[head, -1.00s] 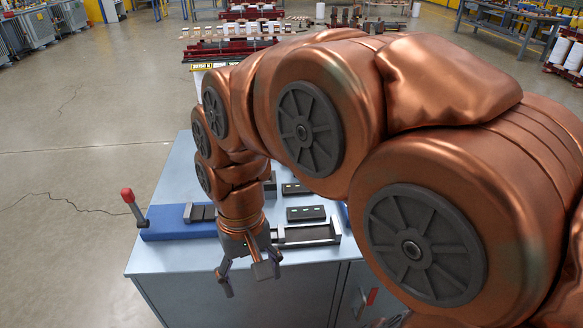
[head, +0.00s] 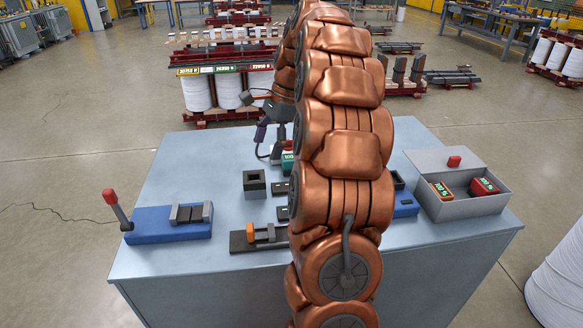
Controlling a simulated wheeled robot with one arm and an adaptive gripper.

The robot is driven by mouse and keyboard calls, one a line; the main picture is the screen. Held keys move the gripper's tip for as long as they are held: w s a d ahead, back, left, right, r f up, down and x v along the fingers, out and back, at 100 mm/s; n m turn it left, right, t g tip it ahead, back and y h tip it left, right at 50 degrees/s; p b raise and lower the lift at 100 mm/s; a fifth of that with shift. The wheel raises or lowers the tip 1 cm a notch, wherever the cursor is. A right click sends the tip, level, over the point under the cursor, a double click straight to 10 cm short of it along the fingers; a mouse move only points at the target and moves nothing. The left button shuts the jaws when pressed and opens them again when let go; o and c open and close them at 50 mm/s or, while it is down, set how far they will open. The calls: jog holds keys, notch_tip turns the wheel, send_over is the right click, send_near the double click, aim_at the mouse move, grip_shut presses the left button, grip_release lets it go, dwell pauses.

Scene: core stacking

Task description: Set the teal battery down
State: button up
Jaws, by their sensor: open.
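My gripper (head: 256,114) is partly in view over the far left of the grey-blue table, at the end of my copper arm. Its dark fingers look spread apart, and I see nothing held between them. A small teal block (head: 287,161) with pale marks and a red part above it stands at the back, just right of and below the gripper. It may be the teal battery, but my arm hides its right side and I cannot tell for sure. Whether the gripper touches it is also unclear.
A dark square holder (head: 254,185) stands near the middle. A blue fixture (head: 170,225) with a red-knobbed lever is at left. A dark tray (head: 240,242) with an orange block lies in front. A grey box (head: 455,208) with orange and red blocks is at right. My arm covers the centre.

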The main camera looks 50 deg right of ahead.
aim_at(287, 159)
jog(key=shift+s+d+f+m+t, duration=0.1)
jog(key=shift+d+f+m+t, duration=0.15)
jog(key=shift+d+f+m, duration=1.15)
jog(key=shift+d+f+m+t, duration=0.1)
jog(key=shift+d+m+t, duration=0.15)
jog(key=shift+d, duration=2.3)
jog(key=shift+s+d+f+m+t, duration=0.15)
jog(key=shift+d+f+m, duration=0.65)
jog(key=shift+d, duration=1.15)
jog(key=shift+w+a+f, duration=0.1)
jog(key=shift+w+f, duration=0.3)
jog(key=shift+f, duration=0.15)
jog(key=shift+d+x, duration=0.1)
jog(key=shift+x, duration=0.9)
jog(key=shift+d+x, duration=0.15)
jog(key=shift+x, duration=0.8)
jog(key=shift+w, duration=0.15)
grip_shut()
